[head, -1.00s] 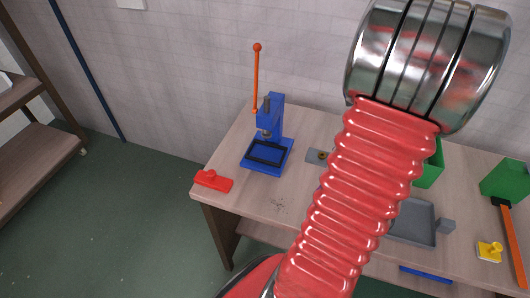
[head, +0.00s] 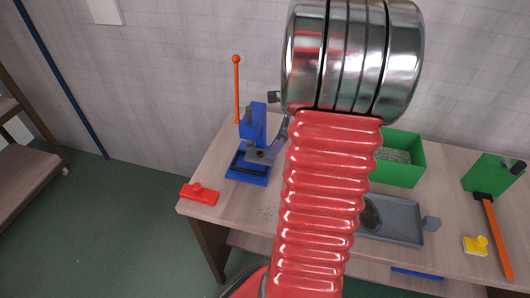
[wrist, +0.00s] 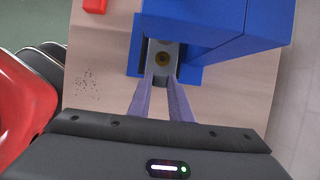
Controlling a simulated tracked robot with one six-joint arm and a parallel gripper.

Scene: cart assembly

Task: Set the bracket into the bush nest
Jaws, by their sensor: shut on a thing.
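The bracket (wrist: 154,49) is a small grey plate with a brass-coloured ring around a dark hole. My gripper (wrist: 161,80) is shut on its near end in the wrist view. In the head view the bracket (head: 257,155) is over the base of the blue press (head: 253,124), under its head. The dark frame on the press base (head: 247,173), which looks like the bush nest, is partly covered by the bracket. I cannot tell whether the bracket touches it. My arm hides most of the gripper in the head view.
The press has a tall orange lever (head: 237,90). A red part (head: 199,194) lies at the table's left end.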

